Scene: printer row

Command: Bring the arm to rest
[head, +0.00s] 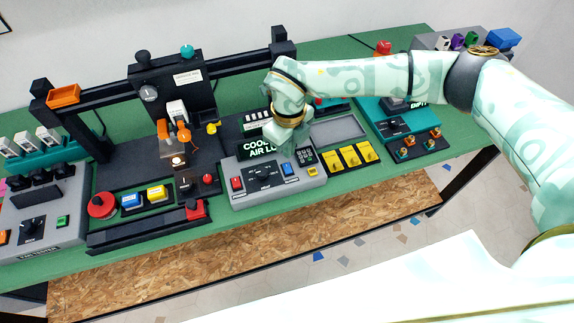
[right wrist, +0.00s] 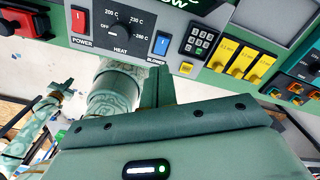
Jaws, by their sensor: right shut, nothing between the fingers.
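My right arm comes in from the right in the head view and bends down over the bench. My right gripper (head: 292,143) hangs above the grey control box (head: 262,190) at the bench's middle, partly hidden by its own wrist. It is shut and empty. In the right wrist view its housing fills the bottom, and a dark green finger (right wrist: 158,85) shows in front of the box's panel. A small pale green arm at the left of that view ends in what looks like my left gripper (right wrist: 58,92); its jaws are too small to read.
The green bench (head: 222,217) is crowded. A black gantry (head: 70,112) stands at the left and back. Yellow switches (head: 349,157) lie right of the box. A teal unit with orange knobs (head: 406,152) is under my forearm. A particle-board shelf (head: 200,245) lies below.

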